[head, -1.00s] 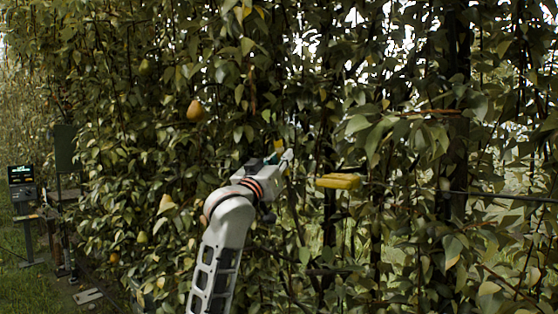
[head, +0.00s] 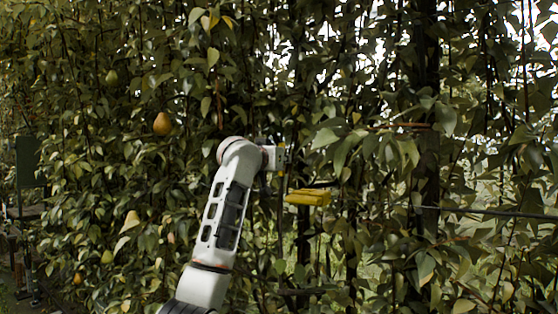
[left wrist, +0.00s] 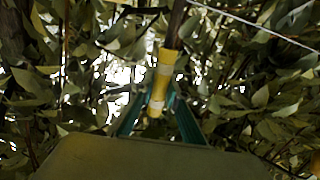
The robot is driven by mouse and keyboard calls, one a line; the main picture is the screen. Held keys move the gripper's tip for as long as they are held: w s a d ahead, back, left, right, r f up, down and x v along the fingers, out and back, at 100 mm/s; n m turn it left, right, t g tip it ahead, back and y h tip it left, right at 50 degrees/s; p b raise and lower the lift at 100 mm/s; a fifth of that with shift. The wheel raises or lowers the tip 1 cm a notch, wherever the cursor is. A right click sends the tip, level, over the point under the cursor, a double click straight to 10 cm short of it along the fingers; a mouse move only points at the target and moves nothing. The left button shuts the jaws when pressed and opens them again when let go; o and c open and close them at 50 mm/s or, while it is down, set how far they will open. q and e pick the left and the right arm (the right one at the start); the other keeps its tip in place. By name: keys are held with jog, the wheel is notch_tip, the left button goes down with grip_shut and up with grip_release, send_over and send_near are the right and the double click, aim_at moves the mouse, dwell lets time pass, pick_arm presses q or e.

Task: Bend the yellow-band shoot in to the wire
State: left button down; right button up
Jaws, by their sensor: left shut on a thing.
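The yellow-band shoot (left wrist: 174,30) shows in the left wrist view as a dark stem coming down from the top. Its yellow band (left wrist: 161,80) lies between the green fingers of my left gripper (left wrist: 160,112), which is shut on it. In the head view my left gripper (head: 280,156) reaches right into the foliage, and the shoot cannot be made out clearly there. A dark wire (head: 490,212) runs across the right side of the head view. A thin pale line (left wrist: 255,25), perhaps a wire, crosses the upper right of the wrist view. My right gripper is not in view.
Pears hang at the left, one ripe (head: 162,123). Dense leaves and dark upright stems surround the gripper. A dark post (head: 428,150) stands at the right.

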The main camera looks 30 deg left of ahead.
pick_arm(q)
jog(key=shift+r, duration=0.15)
jog(key=c, duration=2)
grip_release()
jog(key=shift+o, duration=0.2)
jog(key=shift+w+d+f, duration=0.1)
jog(key=shift+w+f, duration=0.1)
jog(key=shift+w, duration=0.15)
jog(key=shift+s, duration=0.3)
jog(key=s+d, duration=0.1)
jog(key=s, duration=1)
jog(key=shift+s+d+r, duration=0.15)
jog(key=shift+s+r, duration=0.1)
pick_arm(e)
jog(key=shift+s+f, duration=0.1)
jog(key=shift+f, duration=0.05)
